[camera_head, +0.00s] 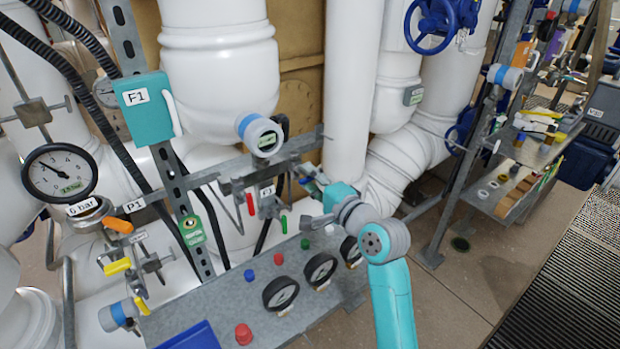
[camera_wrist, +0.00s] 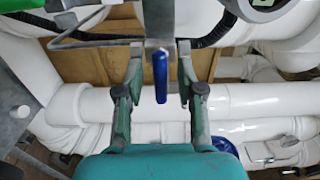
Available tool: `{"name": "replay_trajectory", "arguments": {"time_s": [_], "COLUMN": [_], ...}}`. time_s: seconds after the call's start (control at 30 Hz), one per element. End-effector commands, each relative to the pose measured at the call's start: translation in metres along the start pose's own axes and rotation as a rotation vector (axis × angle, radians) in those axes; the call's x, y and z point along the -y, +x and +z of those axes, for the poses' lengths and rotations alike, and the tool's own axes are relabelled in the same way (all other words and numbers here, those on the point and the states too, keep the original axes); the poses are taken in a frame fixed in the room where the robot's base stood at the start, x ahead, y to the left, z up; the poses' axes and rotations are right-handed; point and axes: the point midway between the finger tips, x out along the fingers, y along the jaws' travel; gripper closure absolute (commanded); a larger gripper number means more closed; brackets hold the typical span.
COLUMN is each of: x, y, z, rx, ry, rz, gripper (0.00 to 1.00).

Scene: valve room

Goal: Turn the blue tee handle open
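The blue tee handle (camera_wrist: 160,76) hangs from a grey metal fitting in the wrist view. It shows as a narrow upright lever. My gripper (camera_wrist: 160,58) is open, with one finger to the left of the handle and one to the right. Gaps show on both sides, and neither finger visibly touches it. In the head view my gripper (camera_head: 312,178) reaches in at the pipe rack from the right. My wrist and fingers hide most of the handle there, so its details cannot be told.
A red lever (camera_head: 250,204) and a green lever (camera_head: 284,223) hang left of my gripper. A grey panel (camera_head: 215,315) with black gauges (camera_head: 280,293) and coloured knobs lies below. Thick white pipes (camera_head: 352,90) stand behind. Open floor (camera_head: 445,290) lies to the right.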

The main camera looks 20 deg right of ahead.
Motion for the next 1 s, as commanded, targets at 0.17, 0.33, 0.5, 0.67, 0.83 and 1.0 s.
{"name": "replay_trajectory", "arguments": {"time_s": [0.17, 0.33, 0.5, 0.67, 0.83, 1.0], "x": [0.0001, 0.0001, 0.0001, 0.0, -0.0001, -0.0002], "y": [0.003, 0.0027, 0.0026, 0.0026, 0.0026, 0.0025], "z": [0.0003, 0.0002, 0.0002, 0.0002, 0.0002, 0.0002], "rx": [0.0, 0.0, 0.0, 0.0, 0.0, 0.0], "ry": [0.0, 0.0, 0.0, -0.001, -0.022, -0.089], "rz": [0.0, 0.0, 0.0, 0.0, 0.0, 0.0], "gripper": [0.62, 0.67, 1.0, 1.0, 1.0, 1.0]}}
